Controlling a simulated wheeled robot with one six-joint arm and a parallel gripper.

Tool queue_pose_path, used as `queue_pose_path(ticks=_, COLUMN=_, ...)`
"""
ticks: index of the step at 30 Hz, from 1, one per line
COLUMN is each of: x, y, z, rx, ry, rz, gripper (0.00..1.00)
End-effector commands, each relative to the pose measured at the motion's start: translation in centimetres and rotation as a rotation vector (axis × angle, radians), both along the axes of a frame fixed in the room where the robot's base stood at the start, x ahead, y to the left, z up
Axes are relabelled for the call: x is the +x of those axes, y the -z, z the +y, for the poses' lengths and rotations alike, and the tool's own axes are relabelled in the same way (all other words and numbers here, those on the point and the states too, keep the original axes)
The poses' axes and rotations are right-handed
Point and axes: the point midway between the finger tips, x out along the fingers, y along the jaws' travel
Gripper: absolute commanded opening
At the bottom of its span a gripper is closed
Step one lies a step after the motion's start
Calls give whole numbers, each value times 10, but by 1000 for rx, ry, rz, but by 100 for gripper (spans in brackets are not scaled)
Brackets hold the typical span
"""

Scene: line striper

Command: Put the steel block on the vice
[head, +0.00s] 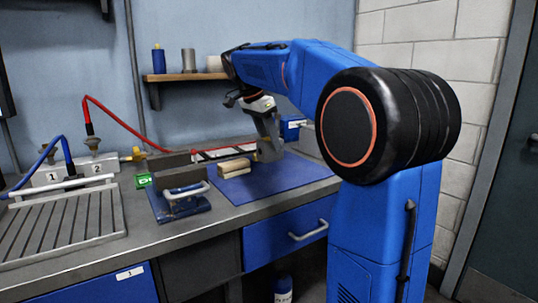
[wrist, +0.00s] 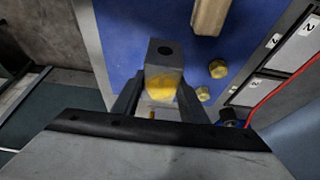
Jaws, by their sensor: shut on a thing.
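My gripper (wrist: 160,98) is shut on the steel block (wrist: 166,55), a grey block with a dark round hole in its end face and a yellow patch near the fingers. In the head view my gripper (head: 267,138) is over the right part of the blue mat, with the steel block (head: 268,152) at its fingertips. I cannot tell whether the block touches the mat. The vice (head: 184,203), with a blue base, dark jaws and a pale handle, stands on the bench left of the mat. Nothing shows on top of it.
A wooden block (head: 234,168) lies on the blue mat (head: 270,187), between the vice and my gripper. Brass pieces (wrist: 217,69) lie beside the steel block in the wrist view. A green item (head: 143,181), a slatted tray (head: 62,228) and hoses (head: 110,115) occupy the bench's left.

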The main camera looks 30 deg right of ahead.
Motion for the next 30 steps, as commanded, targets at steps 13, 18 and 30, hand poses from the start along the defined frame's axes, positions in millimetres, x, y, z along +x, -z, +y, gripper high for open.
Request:
queue_pose_path(ticks=13, x=0, y=41, z=0, rx=0, ry=0, rz=-1, gripper=0)
queue_pose_path(ticks=18, x=0, y=43, z=0, rx=0, ry=1, rz=-1, gripper=0)
queue_pose_path(ticks=30, x=0, y=46, z=0, rx=0, ry=0, rz=0, gripper=58)
